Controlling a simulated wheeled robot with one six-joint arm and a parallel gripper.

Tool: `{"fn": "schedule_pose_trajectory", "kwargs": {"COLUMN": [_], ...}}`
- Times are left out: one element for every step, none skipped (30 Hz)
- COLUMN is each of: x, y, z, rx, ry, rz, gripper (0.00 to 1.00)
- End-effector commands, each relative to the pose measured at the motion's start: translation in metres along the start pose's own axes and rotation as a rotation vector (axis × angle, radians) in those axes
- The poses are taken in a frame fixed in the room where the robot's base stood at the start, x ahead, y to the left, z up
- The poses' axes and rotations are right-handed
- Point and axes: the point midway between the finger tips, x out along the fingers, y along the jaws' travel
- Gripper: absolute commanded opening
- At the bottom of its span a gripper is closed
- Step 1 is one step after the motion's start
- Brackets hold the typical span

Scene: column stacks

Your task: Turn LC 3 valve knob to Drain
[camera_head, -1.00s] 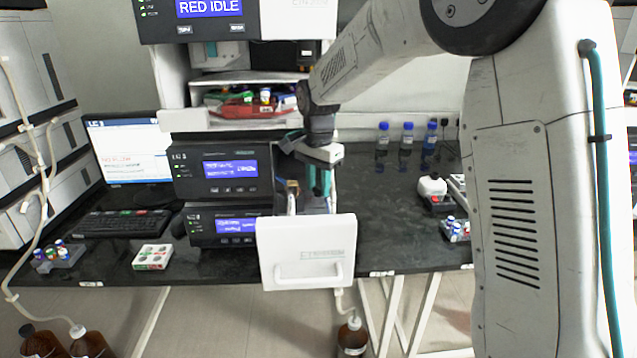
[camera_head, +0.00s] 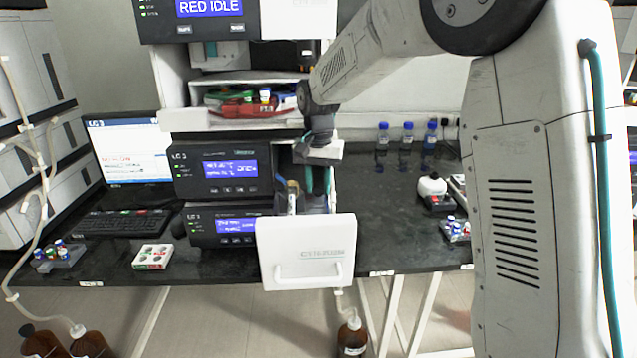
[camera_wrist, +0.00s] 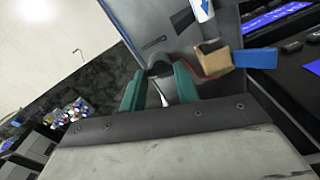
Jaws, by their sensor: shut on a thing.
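My gripper (camera_wrist: 160,90) has teal fingers on either side of a dark rounded valve knob (camera_wrist: 159,66) in the wrist view, and it is shut on that knob. A grey panel (camera_wrist: 153,18) with a printed dark mark lies behind the knob. In the head view my gripper (camera_head: 318,180) reaches down into the open front of the LC 3 stack, beside the lower display units; the knob is hidden there. A white drawer-like door (camera_head: 306,250) hangs open below and in front of my gripper. In the wrist view, a tan block with a blue tab (camera_wrist: 215,60) sits right of the fingers.
The upper display unit (camera_head: 220,172) and lower display unit (camera_head: 228,226) stand left of my gripper. Bottles with blue caps (camera_head: 407,136) stand at the back right. A keyboard (camera_head: 125,223) and a white vial box (camera_head: 153,257) lie at the left.

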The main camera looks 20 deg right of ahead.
Motion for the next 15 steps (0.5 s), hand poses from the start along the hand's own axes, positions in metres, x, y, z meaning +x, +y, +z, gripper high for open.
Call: {"fn": "schedule_pose_trajectory", "kwargs": {"x": [-0.0007, -0.0007, -0.0007, -0.0008, -0.0008, -0.0008, -0.0008, -0.0008, -0.0008, -0.0008, -0.0008, -0.0009, -0.0009, -0.0009, -0.0009], "y": [-0.0002, -0.0002, -0.0002, -0.0002, -0.0002, -0.0003, -0.0003, -0.0003, -0.0003, -0.0003, -0.0003, -0.0003, -0.0003, -0.0003, -0.0003], "z": [-0.0001, -0.0001, -0.0001, -0.0001, -0.0001, -0.0001, -0.0001, -0.0001, -0.0001, -0.0001, -0.0001, -0.0002, -0.0002, -0.0001, -0.0002], "rx": [-0.044, -0.073, -0.111, -0.139, -0.168, -0.206, -0.234, -0.263, -0.301, -0.329, -0.358, -0.395, -0.424, -0.453, -0.49], "ry": [0.001, 0.001, 0.001, 0.001, 0.001, 0.001, 0.001, 0.001, 0.001, 0.001, 0.001, 0.001, 0.001, 0.001, 0.001], "rz": [-0.001, -0.001, -0.001, -0.001, -0.001, -0.001, -0.001, -0.001, -0.001, -0.001, -0.001, -0.001, -0.001, -0.001, -0.001], "gripper": [0.08, 0.08, 0.08, 0.08, 0.08, 0.08, 0.08, 0.08, 0.08, 0.08, 0.08, 0.08, 0.08, 0.08, 0.08]}}
